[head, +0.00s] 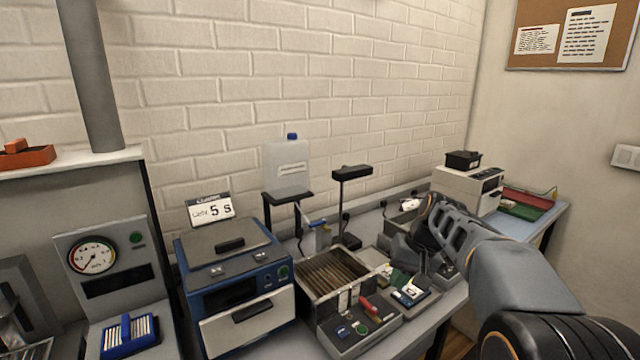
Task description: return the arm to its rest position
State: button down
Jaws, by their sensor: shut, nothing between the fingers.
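My arm (510,270) reaches in from the lower right corner and bends over the right part of the bench. My gripper (422,278) points down at its end, low over the small devices there. It is shut, and no held thing shows. The dark fingers blend with the dark parts behind them, so I cannot tell whether the tips touch anything. The arm hides part of the bench behind and below it.
A blue machine (238,285) and an open slotted metal box (335,272) stand left of my gripper. A black stand (351,205) rises behind. A white device (468,190) stands at the right back. The bench is crowded.

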jog(key=s+f+t+h, duration=0.1)
jog(key=s+f+h, duration=0.1)
jog(key=s, duration=0.7)
jog(key=s+a+f+t+h, duration=0.1)
jog(key=s+f, duration=0.4)
jog(key=s, duration=0.5)
jog(key=shift+f+n+t+h, duration=0.25)
jog(key=shift+n+t+h, duration=0.15)
